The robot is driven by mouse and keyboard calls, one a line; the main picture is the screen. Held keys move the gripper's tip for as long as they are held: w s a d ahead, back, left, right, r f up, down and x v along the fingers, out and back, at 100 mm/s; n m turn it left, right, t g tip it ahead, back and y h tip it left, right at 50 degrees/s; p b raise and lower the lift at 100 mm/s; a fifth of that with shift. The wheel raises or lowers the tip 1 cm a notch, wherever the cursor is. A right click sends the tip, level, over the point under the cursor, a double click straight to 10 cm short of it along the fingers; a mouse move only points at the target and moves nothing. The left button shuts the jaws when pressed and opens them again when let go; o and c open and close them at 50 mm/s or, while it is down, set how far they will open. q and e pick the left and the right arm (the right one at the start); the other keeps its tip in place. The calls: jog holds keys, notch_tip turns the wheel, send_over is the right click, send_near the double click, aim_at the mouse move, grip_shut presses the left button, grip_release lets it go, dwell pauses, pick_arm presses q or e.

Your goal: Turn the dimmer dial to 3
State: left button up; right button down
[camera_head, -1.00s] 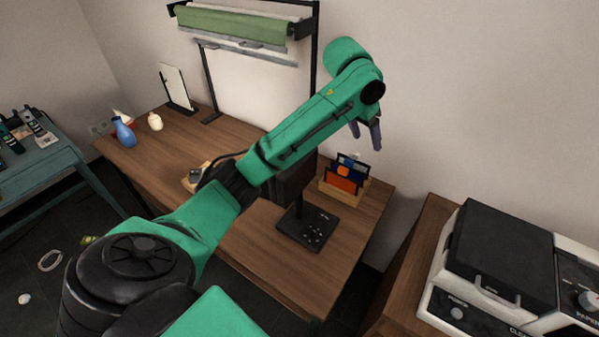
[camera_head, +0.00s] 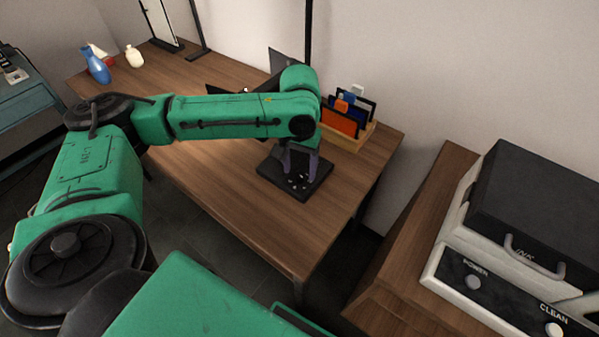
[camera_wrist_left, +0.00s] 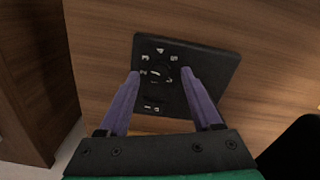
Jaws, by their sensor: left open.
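The dimmer is a flat black square plate with pale markings around a dark round dial (camera_wrist_left: 160,73). The plate (camera_wrist_left: 205,58) lies on the wooden table in the left wrist view. In the head view the plate (camera_head: 268,172) is partly covered by my left arm and fingers. My left gripper (camera_head: 300,178) points down over the plate. In the left wrist view its two purple fingers (camera_wrist_left: 160,75) are apart, one on each side of the dial, with nothing between them but the dial's area. I cannot tell whether they touch it. The dial's pointed-to number is too small to read. My right gripper is not seen.
A wooden holder (camera_head: 352,140) with orange and blue cards stands behind the plate. A blue vase (camera_head: 97,66) and a cream bottle (camera_head: 134,57) stand at the far left of the table. A machine (camera_head: 535,215) sits on the right cabinet. The table's front is clear.

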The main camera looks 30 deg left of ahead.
aim_at(300, 175)
pick_arm(q)
jog(key=shift+f, duration=0.75)
grip_shut()
jog(key=m+p, duration=0.1)
jog(key=p, duration=0.1)
jog(key=m+p, duration=0.1)
jog(key=p, duration=0.2)
jog(key=shift+r+m+p, duration=0.3)
jog(key=shift+r, duration=0.05)
jog(key=shift+f, duration=0.2)
jog(key=shift+f+m, duration=0.1)
jog(key=shift+m, duration=0.2)
grip_release()
notch_tip(300, 175, up, 14)
jog(key=p, duration=0.1)
jog(key=shift+r, duration=0.25)
